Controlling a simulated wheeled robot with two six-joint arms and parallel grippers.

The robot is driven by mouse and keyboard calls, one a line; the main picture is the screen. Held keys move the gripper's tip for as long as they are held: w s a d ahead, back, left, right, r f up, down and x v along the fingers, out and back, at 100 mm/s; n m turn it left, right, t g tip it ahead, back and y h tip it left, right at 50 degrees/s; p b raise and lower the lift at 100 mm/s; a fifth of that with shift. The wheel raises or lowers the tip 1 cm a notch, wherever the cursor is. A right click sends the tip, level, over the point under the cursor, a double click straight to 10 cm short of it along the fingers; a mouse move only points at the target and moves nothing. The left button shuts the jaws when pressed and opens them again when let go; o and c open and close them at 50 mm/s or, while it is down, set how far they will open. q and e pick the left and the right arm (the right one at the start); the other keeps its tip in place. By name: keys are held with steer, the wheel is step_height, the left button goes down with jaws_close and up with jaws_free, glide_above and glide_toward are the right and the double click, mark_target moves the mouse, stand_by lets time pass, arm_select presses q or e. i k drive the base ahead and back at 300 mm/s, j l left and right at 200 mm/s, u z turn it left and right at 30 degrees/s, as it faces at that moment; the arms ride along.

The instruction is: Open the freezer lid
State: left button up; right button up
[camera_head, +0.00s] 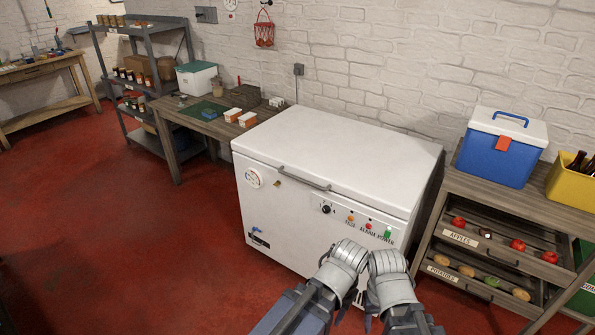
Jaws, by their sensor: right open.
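The white chest freezer (290,222) stands against the brick wall. Its lid (340,152) is shut and lies flat on the body. A grey bar handle (305,180) runs along the lid's front edge. My two arms come in at the bottom, in front of the freezer's lower right front, below the handle and apart from it. My right gripper (369,311) is open and empty, partly hidden by my arm. My left arm is beside it on the left; its jaws are too hidden to tell their state.
A wooden table (177,140) with small boxes stands left of the freezer. A shelf rack (447,215) on the right holds a blue cooler (497,155), a yellow crate (570,187) and produce drawers. Red floor (130,245) is clear at front left.

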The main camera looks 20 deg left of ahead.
mark_target(389, 171)
steer(key=i+j, duration=0.2)
steer(key=j, duration=0.15)
steer(key=i+j, duration=0.15)
steer(key=j, duration=0.15)
steer(key=i+j, duration=0.2)
steer(key=j, duration=0.15)
